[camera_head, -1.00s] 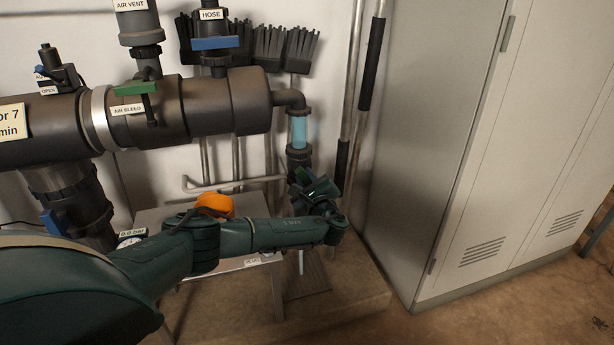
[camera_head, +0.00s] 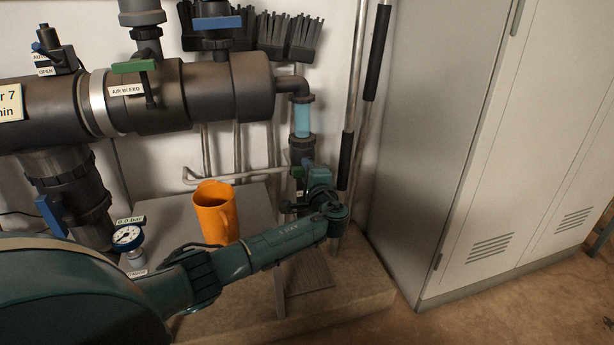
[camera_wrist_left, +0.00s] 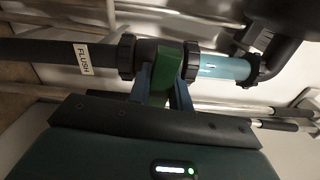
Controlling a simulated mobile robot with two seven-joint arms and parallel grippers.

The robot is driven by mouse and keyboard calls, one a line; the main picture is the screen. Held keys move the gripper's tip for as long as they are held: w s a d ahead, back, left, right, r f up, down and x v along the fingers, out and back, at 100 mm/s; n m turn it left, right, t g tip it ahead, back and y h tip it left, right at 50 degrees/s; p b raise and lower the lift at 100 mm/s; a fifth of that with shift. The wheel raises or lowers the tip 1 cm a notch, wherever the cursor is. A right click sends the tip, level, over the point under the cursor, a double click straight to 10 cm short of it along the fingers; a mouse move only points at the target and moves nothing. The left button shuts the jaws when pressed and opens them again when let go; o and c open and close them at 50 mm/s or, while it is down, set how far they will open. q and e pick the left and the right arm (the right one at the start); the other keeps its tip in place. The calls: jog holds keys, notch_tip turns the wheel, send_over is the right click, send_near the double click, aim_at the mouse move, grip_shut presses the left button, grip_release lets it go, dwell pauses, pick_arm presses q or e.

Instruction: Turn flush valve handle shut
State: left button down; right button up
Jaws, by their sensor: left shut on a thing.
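The flush valve's green handle (camera_wrist_left: 167,73) shows in the left wrist view, on a dark pipe with a FLUSH label (camera_wrist_left: 83,58). The blue fingers of my left gripper (camera_wrist_left: 165,88) stand on both sides of the handle and are shut on it. In the head view, my left gripper (camera_head: 308,178) is at the vertical flush pipe, below the clear tube (camera_head: 302,121) with blue water. The gripper and wrist hide most of the valve there, so the handle's exact angle is hard to tell. My right gripper is not in view.
An orange mug (camera_head: 215,212) stands on a grey table beside my left forearm. A pressure gauge (camera_head: 127,236) is nearer left. The large manifold pipe (camera_head: 160,98) runs above, with a green air bleed handle (camera_head: 133,66). A tall grey cabinet (camera_head: 480,150) stands to the right.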

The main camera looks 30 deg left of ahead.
pick_arm(q)
jog(key=shift+d+f+n+b, duration=0.15)
jog(key=shift+n+b, duration=0.2)
jog(key=shift+n, duration=0.15)
jog(key=shift+w, duration=0.1)
jog(key=shift+d, duration=0.1)
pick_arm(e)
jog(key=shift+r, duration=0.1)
pick_arm(q)
jog(key=c, duration=1.5)
grip_release()
jog(key=shift+r, duration=0.2)
jog(key=shift+o, duration=1.1)
jog(key=shift+w+f, duration=0.1)
jog(key=shift+f, duration=0.05)
